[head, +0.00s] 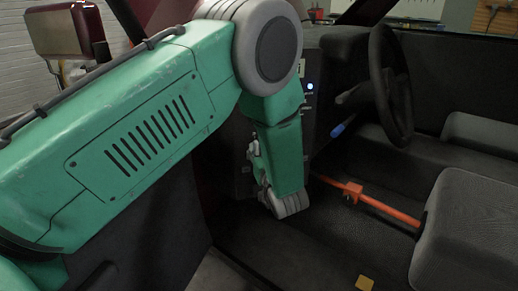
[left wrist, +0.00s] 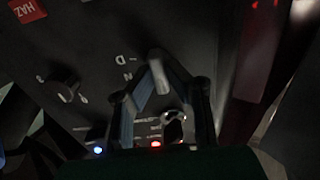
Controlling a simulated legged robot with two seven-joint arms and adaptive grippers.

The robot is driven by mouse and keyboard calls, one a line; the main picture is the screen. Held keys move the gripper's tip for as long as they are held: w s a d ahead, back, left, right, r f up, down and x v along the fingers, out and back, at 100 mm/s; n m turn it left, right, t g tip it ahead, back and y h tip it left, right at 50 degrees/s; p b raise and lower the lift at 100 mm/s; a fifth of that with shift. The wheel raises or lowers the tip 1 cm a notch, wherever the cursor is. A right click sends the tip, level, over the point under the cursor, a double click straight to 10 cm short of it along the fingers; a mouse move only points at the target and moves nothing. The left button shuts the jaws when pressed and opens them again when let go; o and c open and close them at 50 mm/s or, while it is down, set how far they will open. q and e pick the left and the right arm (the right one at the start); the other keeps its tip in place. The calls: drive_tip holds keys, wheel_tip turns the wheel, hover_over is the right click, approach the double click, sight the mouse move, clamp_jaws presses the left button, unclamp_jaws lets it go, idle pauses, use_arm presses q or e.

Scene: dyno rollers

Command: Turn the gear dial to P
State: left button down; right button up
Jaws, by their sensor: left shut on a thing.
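The gear dial (left wrist: 158,72) is a grey knob on the dark panel in the left wrist view. The letters D and N stand beside it, to its left. My left gripper (left wrist: 154,84) has its two fingers closed in on the dial from both sides, and it is shut on it. The fingers hide part of the dial, and I cannot read a P. In the head view my green left arm reaches down to the dark panel and largely hides the gripper; the dial is not visible there. My right gripper is not in view.
The panel also carries another knob (left wrist: 62,85), a red HAZ button (left wrist: 28,11), a red light (left wrist: 155,144) and a blue light (left wrist: 98,150). In the head view are a steering wheel (head: 386,85), an orange bar (head: 390,209) and a grey seat (head: 467,235) on the right.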

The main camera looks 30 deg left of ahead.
use_arm(q)
drive_tip(key=shift+s+f, duration=0.1)
drive_tip(key=shift+f, duration=0.3)
drive_tip(key=c, duration=1.6)
unclamp_jaws()
drive_tip(key=shift+c, duration=0.2)
drive_tip(key=shift+o, duration=0.2)
drive_tip(key=shift+a, duration=0.15)
drive_tip(key=shift+r, duration=0.15)
drive_tip(key=v, duration=1.2)
